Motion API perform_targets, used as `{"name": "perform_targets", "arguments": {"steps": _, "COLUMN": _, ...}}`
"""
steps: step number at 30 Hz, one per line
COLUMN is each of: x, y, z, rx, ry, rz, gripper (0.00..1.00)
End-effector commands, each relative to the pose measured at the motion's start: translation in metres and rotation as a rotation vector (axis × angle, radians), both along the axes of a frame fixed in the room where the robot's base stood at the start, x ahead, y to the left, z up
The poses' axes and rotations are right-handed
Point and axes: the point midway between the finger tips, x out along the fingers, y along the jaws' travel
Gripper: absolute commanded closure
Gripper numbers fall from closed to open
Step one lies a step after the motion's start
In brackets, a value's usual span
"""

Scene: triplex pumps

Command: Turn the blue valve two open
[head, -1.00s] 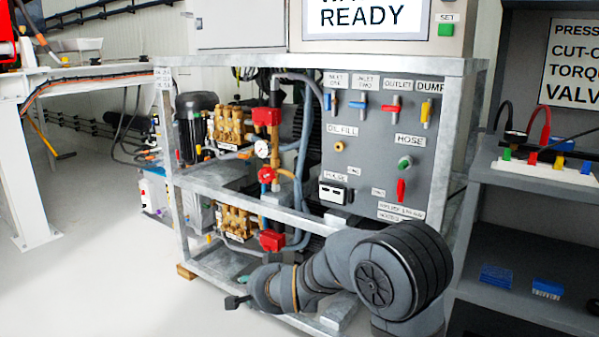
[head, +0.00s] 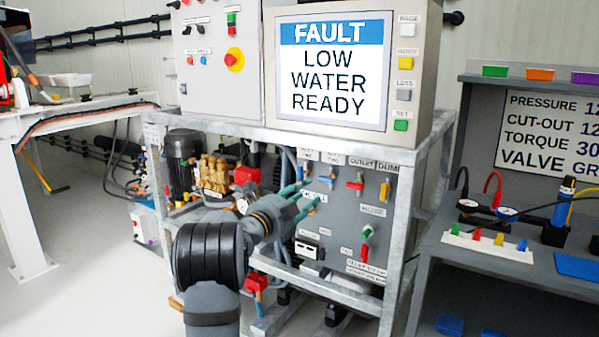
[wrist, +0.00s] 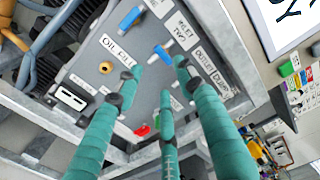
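The inlet two valve has a blue handle (head: 325,180) that lies crosswise on the grey panel (head: 340,222). In the wrist view this blue handle (wrist: 161,53) sits by the INLET TWO label, just ahead of my fingertips. A second blue handle (wrist: 130,18), of inlet one, is farther up in that view. My gripper (head: 308,194) has teal fingers that reach in front of the panel from the left. In the wrist view my gripper (wrist: 155,78) has its fingers spread and empty. I cannot tell whether a fingertip touches the handle.
The red outlet handle (head: 355,185) and yellow dump handle (head: 384,190) are close to the right of inlet two. A galvanized frame post (head: 402,230) stands right of the panel. The screen (head: 331,70) above reads FAULT LOW WATER READY. A grey shelf (head: 450,252) is at right.

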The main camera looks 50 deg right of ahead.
Motion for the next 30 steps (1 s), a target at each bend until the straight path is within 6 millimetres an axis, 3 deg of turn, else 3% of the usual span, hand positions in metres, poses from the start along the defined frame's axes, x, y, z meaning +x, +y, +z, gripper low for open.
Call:
{"name": "perform_targets", "arguments": {"steps": 3, "x": -0.004, "y": -0.013, "z": 0.001, "rx": -0.001, "ry": -0.005, "rz": -0.015, "gripper": 0.61}}
{"name": "perform_targets", "arguments": {"steps": 18, "x": 0.011, "y": -0.093, "z": 0.001, "rx": -0.001, "ry": -0.003, "rz": -0.009, "gripper": 0.61}}
{"name": "perform_targets", "arguments": {"steps": 30, "x": 0.013, "y": -0.103, "z": 0.001, "rx": -0.002, "ry": -0.002, "rz": -0.008, "gripper": 0.61}}
